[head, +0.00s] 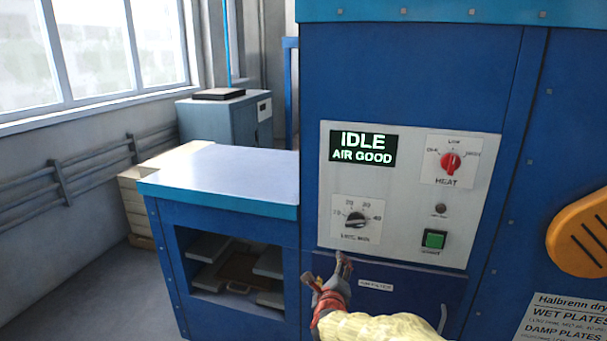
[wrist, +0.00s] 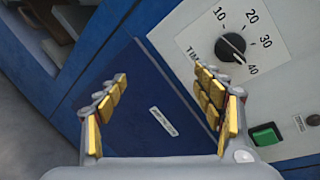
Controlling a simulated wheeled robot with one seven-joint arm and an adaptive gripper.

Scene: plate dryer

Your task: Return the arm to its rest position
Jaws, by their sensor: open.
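My gripper (head: 327,270) is at the lower middle of the head view, in front of the blue machine just below its control panel. In the wrist view my gripper (wrist: 161,77) has its two yellow-padded fingers spread wide, with nothing between them. Behind the gap is a dark blue door (wrist: 135,100) with a small label. The right finger is close to the timer dial (wrist: 231,47) in the picture, but whether it touches is not clear. My forearm, in a yellow cover, comes in from the bottom of the head view.
The panel (head: 400,190) holds a screen (head: 363,149) reading IDLE, AIR GOOD, a red heat knob (head: 451,162), a timer knob (head: 355,220) and a green button (head: 434,240). An orange part (head: 580,240) juts out at right. A low bench (head: 225,175) stands left; floor shows beyond it.

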